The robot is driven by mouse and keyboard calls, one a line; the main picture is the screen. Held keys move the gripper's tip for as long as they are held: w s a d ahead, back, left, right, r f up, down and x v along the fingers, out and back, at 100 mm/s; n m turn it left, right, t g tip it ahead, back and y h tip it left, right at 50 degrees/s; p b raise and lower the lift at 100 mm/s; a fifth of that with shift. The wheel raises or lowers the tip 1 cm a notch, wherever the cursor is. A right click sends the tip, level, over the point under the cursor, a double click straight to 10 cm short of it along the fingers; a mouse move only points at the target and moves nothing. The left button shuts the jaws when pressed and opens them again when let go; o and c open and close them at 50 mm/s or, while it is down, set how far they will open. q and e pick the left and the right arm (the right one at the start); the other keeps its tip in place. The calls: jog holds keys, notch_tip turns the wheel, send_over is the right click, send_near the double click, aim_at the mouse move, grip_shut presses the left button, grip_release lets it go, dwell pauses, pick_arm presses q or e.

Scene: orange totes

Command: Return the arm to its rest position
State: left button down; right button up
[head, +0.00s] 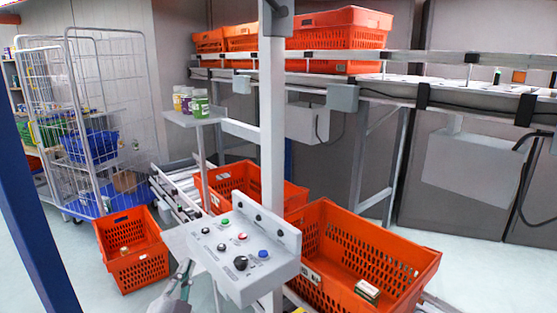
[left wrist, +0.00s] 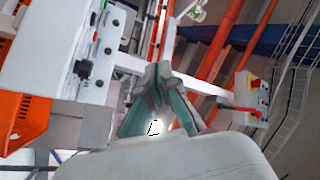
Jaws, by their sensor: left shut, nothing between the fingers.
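My left gripper (head: 181,278) shows at the bottom of the head view, left of and just below the control box (head: 242,262). Its fingers are together with nothing between them. In the left wrist view the closed fingers (left wrist: 158,75) point up the picture, and the control box (left wrist: 95,60) with its buttons is on the left, apart from them. My right gripper is in neither view.
A post (head: 271,120) rises behind the box. A wire cage cart (head: 75,120) stands at far left.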

pick_arm(q)
jog(key=s+a+f+n+g+y, duration=0.2)
jog(key=s+f+n+g, duration=0.15)
jog(key=s+f, duration=0.35)
jog(key=s+a+f+n+g+y, duration=0.25)
jog(key=s+f+g, duration=0.2)
jog(key=f, duration=0.45)
jog(key=s+d+f+n+g+h, duration=0.15)
jog(key=s+f+g, duration=0.35)
jog(key=s, duration=0.5)
jog(key=s+d+f+g+h, duration=0.2)
jog(key=s+f+g, duration=0.2)
jog(key=s, duration=0.6)
notch_tip(320, 180, down, 24)
jog(key=g, duration=0.1)
jog(key=s+a+f+g, duration=0.1)
jog(key=s+a+f, duration=0.2)
jog(key=s+f, duration=1.4)
jog(key=shift+a+f+g, duration=0.2)
jog(key=shift+f+g, duration=0.2)
jog(key=shift+f, duration=0.3)
